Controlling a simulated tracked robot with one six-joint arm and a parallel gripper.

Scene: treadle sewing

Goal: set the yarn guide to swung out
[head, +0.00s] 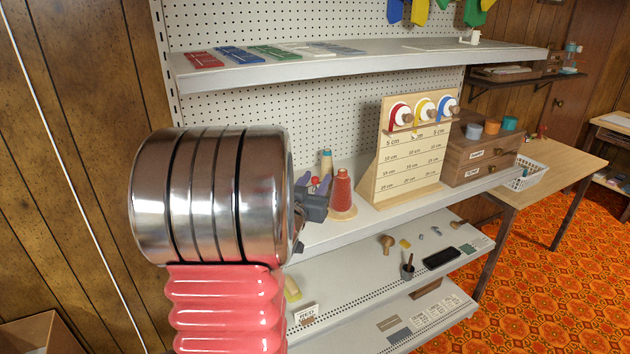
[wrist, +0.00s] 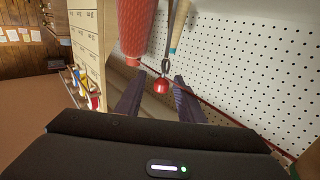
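The yarn guide appears to be the thin dark rod with a red ball knob (wrist: 161,86) in the wrist view; its mount is hidden. My gripper (wrist: 160,79) is open, its two dark fingers to either side of the red knob, with no clear contact. In the head view, my gripper (head: 314,204) is at the upper working shelf, just left of a red yarn cone (head: 342,188). A small red ball shows just above the fingers there. The red cone also shows close ahead in the wrist view (wrist: 135,25).
A cream spool with a teal top (head: 326,163) stands behind the gripper. A wooden measuring board (head: 408,168) with three coloured reels stands to the right, then a drawer box (head: 480,158). White pegboard (wrist: 255,70) is close on the right in the wrist view.

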